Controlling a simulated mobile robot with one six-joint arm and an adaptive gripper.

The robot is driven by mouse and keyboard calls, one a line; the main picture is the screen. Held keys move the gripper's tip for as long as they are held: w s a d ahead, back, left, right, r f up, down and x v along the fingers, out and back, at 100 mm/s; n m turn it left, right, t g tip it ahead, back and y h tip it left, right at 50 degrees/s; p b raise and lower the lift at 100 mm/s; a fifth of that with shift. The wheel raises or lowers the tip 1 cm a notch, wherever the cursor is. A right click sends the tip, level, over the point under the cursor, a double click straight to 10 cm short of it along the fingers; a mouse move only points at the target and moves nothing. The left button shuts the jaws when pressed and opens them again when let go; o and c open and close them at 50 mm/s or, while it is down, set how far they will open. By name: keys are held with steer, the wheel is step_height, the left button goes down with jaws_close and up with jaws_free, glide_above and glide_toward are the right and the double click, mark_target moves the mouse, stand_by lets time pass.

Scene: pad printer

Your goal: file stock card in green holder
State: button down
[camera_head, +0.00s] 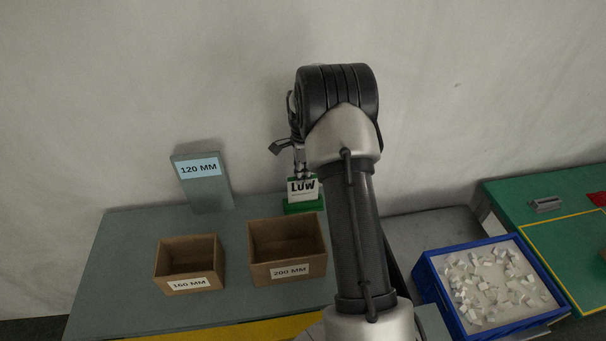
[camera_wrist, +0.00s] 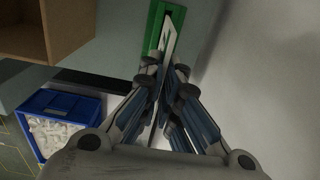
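The stock card (camera_head: 303,188) is white with dark lettering that looks like "LOW". It stands upright at the green holder (camera_head: 304,207) on the grey table. In the wrist view the card (camera_wrist: 171,38) shows edge-on as a thin strip over the green holder (camera_wrist: 153,28). My gripper (camera_wrist: 168,82) has its fingers closed on the near part of the card. In the head view my arm hides part of my gripper (camera_head: 299,170). Whether the card's lower edge sits in the holder's slot is hidden.
Boxes marked 160 MM (camera_head: 189,262) and 200 MM (camera_head: 287,250) stand in front on the table (camera_head: 120,262). A 120 MM sign (camera_head: 203,184) stands at the back left. A blue bin (camera_head: 431,283) of white pieces is at right, near a green table (camera_head: 546,213).

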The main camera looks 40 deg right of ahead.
steer(key=shift+f+b, duration=0.45)
steer(key=shift+f, duration=0.4)
steer(key=c, duration=2.3)
jaws_free()
steer(key=o, duration=0.6)
steer(key=shift+r+p, duration=1.95)
steer(key=shift+r, duration=1.05)
